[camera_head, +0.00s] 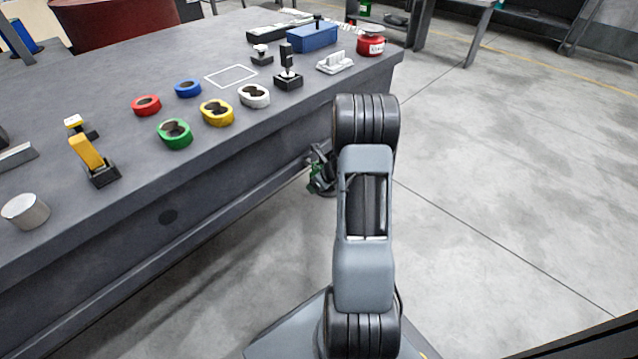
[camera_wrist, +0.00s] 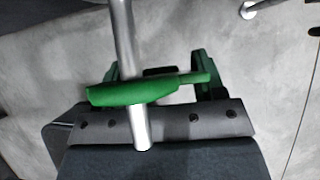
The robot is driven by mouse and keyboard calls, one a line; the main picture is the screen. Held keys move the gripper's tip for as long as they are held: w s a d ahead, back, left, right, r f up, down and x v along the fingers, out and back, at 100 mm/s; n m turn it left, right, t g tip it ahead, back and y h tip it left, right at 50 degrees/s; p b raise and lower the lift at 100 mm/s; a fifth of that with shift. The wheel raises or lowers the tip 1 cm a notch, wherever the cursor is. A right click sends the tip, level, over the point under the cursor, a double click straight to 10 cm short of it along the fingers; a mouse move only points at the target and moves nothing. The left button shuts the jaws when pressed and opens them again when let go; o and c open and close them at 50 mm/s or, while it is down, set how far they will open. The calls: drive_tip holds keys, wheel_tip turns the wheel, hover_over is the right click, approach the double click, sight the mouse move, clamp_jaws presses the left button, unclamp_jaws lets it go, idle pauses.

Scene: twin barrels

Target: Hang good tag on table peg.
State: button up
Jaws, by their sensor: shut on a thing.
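In the wrist view a flat green piece, seen nearly edge-on and likely the good tag (camera_wrist: 130,92), lies across a bright metal rod, likely the table peg (camera_wrist: 126,40). The rod shows above and below the tag; I cannot tell whether it passes through a hole or runs behind. My gripper (camera_wrist: 160,76) is shut on the tag, with green-sided jaws on either side. In the head view my gripper (camera_head: 320,172) is low beside the table's front edge, partly behind my arm. The peg cannot be made out there.
The grey table (camera_head: 240,150) bears green (camera_head: 174,134), yellow (camera_head: 216,113), white, red and blue rings. A yellow-handled clamp (camera_head: 90,155) and metal cylinder (camera_head: 25,211) stand at left; a blue box (camera_head: 312,37) and red canister (camera_head: 371,42) stand at back.

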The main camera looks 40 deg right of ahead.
drive_tip(key=o, duration=1)
drive_tip(key=shift+c, duration=0.2)
drive_tip(key=p+v, duration=0.6)
drive_tip(key=v, duration=0.8)
drive_tip(key=s+a+r+n+g+y+p, duration=0.1)
drive_tip(key=a+r+n+p, duration=0.8)
drive_tip(key=r, duration=0.5)
drive_tip(key=s+a+r+n+g+y+p, duration=0.1)
drive_tip(key=a+r+n+p, duration=0.75)
drive_tip(key=r, duration=0.55)
drive_tip(key=s+a+r+n+h+p, duration=0.1)
drive_tip(key=s+a+r+n+p, duration=0.2)
drive_tip(key=r+n+p, duration=0.3)
drive_tip(key=s+a+r+n+h+p, duration=0.2)
drive_tip(key=s+a+r+n+p, duration=0.2)
drive_tip(key=r+n, duration=0.6)
drive_tip(key=shift+s+r+n+g+p, duration=0.35)
drive_tip(key=shift+s+r+g+p, duration=0.05)
drive_tip(key=shift+s+r+p, duration=0.8)
